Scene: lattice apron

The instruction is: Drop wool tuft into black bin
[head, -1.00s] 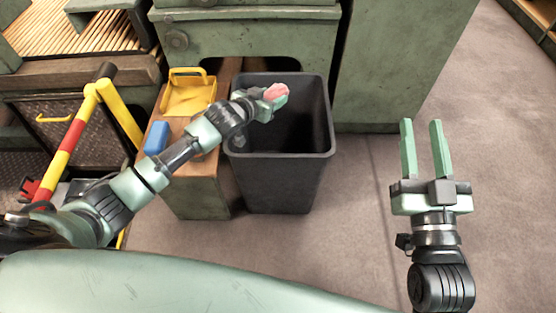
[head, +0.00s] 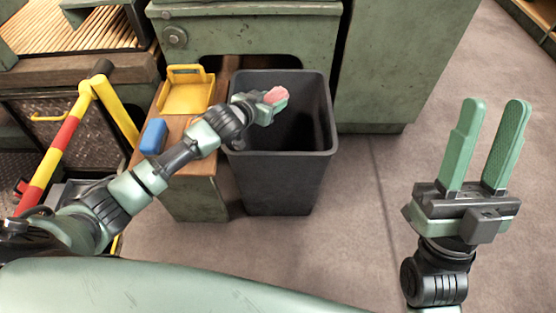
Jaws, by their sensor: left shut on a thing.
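The pink wool tuft (head: 277,95) is held at the end of my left arm. My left gripper (head: 274,102) is shut on it, above the open mouth of the black bin, toward its back middle. The black bin (head: 280,180) stands upright on the floor with its dark inside partly visible. The bin's floor is hidden in shadow and behind my arm. My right gripper (head: 487,145) is open and empty, over the floor at the right, well apart from the bin.
A wooden-topped cabinet (head: 190,195) left of the bin bears a yellow tray (head: 186,95) and a blue block (head: 153,136). A red and yellow rail (head: 62,147) stands further left. Green machinery (head: 405,65) is behind. Grey floor is clear at right.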

